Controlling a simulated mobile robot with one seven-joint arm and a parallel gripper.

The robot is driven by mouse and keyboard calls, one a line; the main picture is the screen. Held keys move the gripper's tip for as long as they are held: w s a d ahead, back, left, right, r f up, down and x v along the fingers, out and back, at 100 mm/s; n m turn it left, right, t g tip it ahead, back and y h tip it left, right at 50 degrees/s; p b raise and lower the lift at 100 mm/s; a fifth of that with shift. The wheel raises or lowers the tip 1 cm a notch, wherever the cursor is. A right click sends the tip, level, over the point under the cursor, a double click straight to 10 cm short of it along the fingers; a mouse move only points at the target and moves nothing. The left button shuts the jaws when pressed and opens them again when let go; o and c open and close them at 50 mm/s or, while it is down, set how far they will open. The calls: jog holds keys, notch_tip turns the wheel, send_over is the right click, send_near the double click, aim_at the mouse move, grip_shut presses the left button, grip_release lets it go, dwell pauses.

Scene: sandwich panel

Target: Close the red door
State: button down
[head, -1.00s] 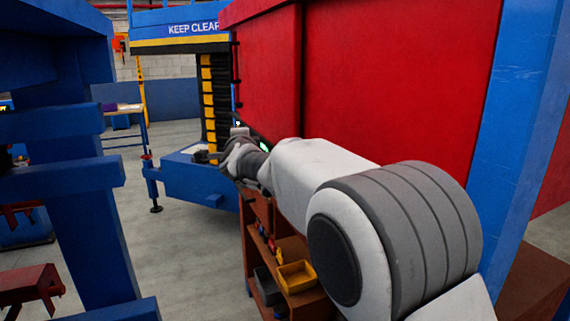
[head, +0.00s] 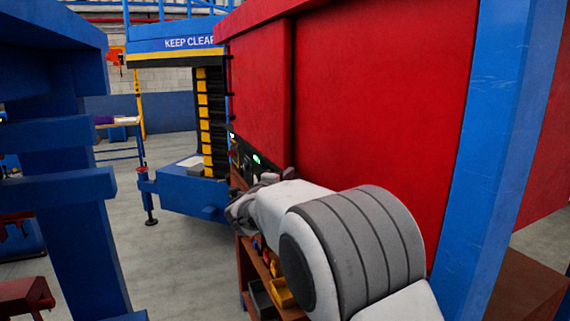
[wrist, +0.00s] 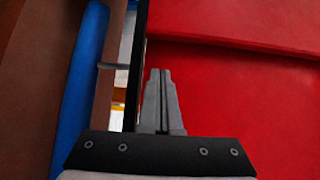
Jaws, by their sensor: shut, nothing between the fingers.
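A large red surface with an upright seam, which looks like the red door (head: 375,130), fills the right half of the head view. I cannot tell from it where the door is hinged or how far it stands open. The same red surface (wrist: 245,110) fills the right side of the wrist view, with a raised ridge near the top. My gripper (wrist: 160,72) is shut and empty, its fingertips in front of the red surface beside a dark edge. Whether it touches the red is unclear.
A blue post (head: 500,130) stands right of the red surface. A brown shelf with a yellow bin (head: 283,294) sits below it. A blue lift marked KEEP CLEAR (head: 185,190) is behind, and a blue frame (head: 60,180) is at the left. Open floor lies between them.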

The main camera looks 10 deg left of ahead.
aim_at(290, 162)
jog(key=w, duration=0.1)
jog(key=w+p, duration=0.1)
jog(key=w, duration=0.2)
jog(key=shift+a+r, duration=0.1)
jog(key=shift+a, duration=0.25)
jog(key=shift+w+a+p, duration=0.65)
jog(key=shift+w+a, duration=0.05)
jog(key=shift+w, duration=0.15)
